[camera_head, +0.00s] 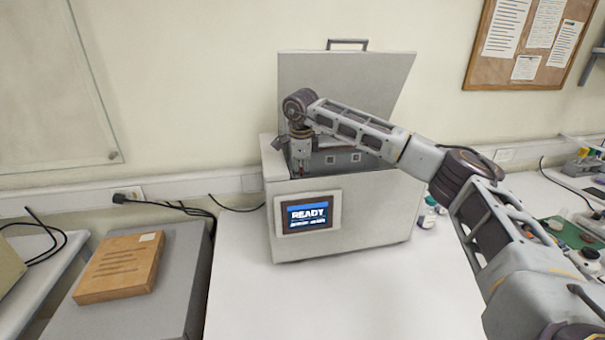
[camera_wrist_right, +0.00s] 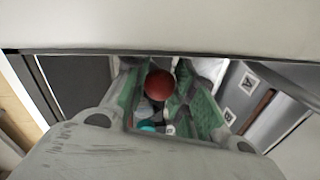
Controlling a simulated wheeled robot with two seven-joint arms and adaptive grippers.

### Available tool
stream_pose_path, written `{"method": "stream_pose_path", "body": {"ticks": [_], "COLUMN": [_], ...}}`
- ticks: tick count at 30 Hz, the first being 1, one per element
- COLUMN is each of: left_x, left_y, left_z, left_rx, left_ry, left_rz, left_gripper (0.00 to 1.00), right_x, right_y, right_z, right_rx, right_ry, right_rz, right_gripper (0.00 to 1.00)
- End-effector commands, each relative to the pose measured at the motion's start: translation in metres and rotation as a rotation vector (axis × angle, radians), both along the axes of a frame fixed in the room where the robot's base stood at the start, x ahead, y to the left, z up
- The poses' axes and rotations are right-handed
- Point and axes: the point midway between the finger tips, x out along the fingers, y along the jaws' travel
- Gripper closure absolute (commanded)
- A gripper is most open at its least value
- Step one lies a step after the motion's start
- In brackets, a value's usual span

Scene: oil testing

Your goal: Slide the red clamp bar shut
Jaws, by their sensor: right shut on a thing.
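The grey test machine (camera_head: 350,220) stands on the white bench with its lid (camera_head: 345,85) raised, and its screen (camera_head: 307,214) reads READY. My right arm reaches in from the right. My right gripper (camera_head: 301,163) points down into the left part of the machine's opening. In the right wrist view, the green-padded fingers of the right gripper (camera_wrist_right: 161,92) are closed around a round red knob (camera_wrist_right: 158,85), which looks like the end of the red clamp bar. The rest of the bar is hidden. My left gripper is out of view.
Plates marked A (camera_wrist_right: 248,81) and B (camera_wrist_right: 229,115) lie inside the machine, right of the fingers. Small bottles (camera_head: 428,212) stand beside the machine's right side. A brown box (camera_head: 120,267) lies at the left. The bench front is clear.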

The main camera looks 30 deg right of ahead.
Motion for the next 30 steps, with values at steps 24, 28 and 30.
{"method": "stream_pose_path", "body": {"ticks": [24, 28, 30], "left_x": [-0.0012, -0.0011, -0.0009], "left_y": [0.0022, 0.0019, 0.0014], "left_z": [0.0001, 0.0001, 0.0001], "left_rx": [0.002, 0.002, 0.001], "left_ry": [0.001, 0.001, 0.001], "left_rz": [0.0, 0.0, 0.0], "left_gripper": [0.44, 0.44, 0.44], "right_x": [0.0033, 0.0029, 0.0025], "right_y": [-0.0019, -0.0015, -0.0012], "right_z": [0.0019, 0.004, 0.007], "right_rx": [0.0, 0.0, 0.0], "right_ry": [-0.009, -0.009, -0.009], "right_rz": [-0.003, -0.002, -0.002], "right_gripper": [0.51, 0.51, 0.51]}}
